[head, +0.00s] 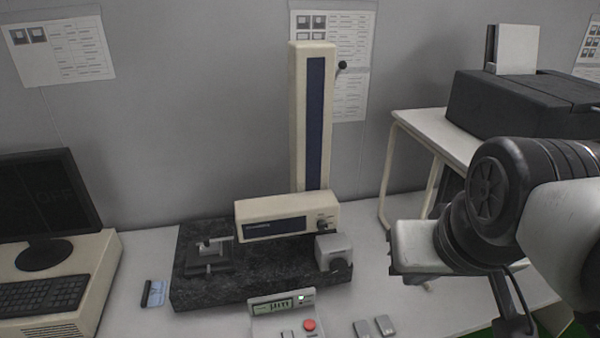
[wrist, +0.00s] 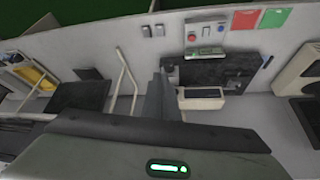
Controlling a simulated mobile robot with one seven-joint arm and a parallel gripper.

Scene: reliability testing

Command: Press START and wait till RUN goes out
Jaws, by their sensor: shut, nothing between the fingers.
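The control box (head: 284,310) stands at the front of the bench, below the granite base. Its display reads "µm", and a small green lamp (head: 300,297) is lit beside it. A red button (head: 309,325) is on its front; the head view cuts off its lower part. The wrist view shows the box inverted, with the red button (wrist: 191,37) and a blue button (wrist: 221,28). I cannot read which one is START or RUN. My gripper (head: 396,262) hangs to the right of the box, well apart from it. It is shut and empty; its fingers (wrist: 160,88) show in the wrist view.
A measuring column (head: 306,120) with a drive unit (head: 262,222) stands on the granite base (head: 205,296). Two small grey items (head: 373,327) lie right of the box. A computer (head: 55,262) is at left, a printer (head: 522,105) at right. Red and green sheets (wrist: 258,19) lie beyond the box.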

